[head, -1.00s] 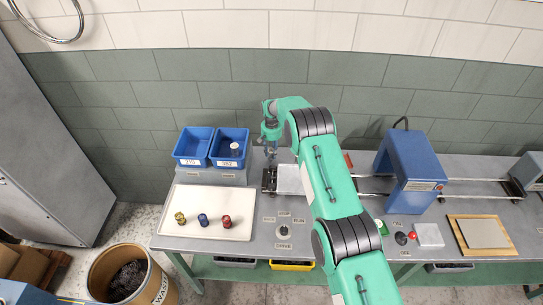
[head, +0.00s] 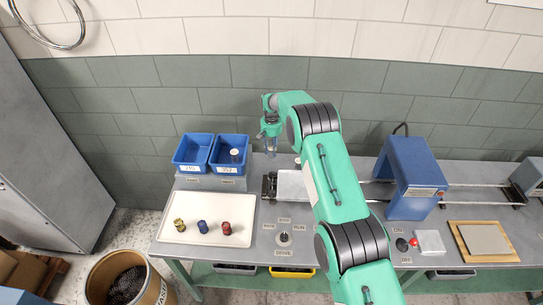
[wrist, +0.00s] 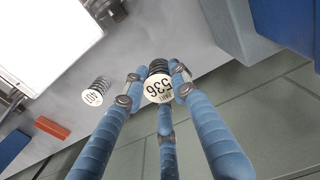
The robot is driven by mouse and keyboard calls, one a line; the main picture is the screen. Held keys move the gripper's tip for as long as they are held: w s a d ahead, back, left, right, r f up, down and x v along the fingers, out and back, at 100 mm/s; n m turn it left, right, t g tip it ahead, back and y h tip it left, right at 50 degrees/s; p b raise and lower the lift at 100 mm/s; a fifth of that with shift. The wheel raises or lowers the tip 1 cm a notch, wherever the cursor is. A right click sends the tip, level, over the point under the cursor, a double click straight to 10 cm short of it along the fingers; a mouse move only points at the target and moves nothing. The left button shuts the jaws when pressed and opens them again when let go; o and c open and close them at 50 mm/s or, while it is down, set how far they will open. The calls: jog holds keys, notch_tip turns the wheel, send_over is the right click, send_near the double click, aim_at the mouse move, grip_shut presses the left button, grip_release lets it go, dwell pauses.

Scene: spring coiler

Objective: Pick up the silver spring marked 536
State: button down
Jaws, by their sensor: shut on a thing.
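The spring marked 536 (wrist: 157,88) is upright in the wrist view. Its pale round end bears the number, upside down in the picture, and dark coil shows behind it. My gripper (wrist: 158,85) has its blue fingers closed around this spring. In the head view my gripper (head: 270,152) points down at the back of the bench, right of the blue bins.
Another pale-ended spring (wrist: 93,92), apparently 401, stands close by, with an orange-red block (wrist: 52,128) beyond it. Blue bins (head: 194,152) stand left of my gripper. A white tray (head: 190,238) holds three coloured springs. A blue machine (head: 410,180) stands right.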

aim_at(272, 148)
jog(key=shift+r, duration=1.9)
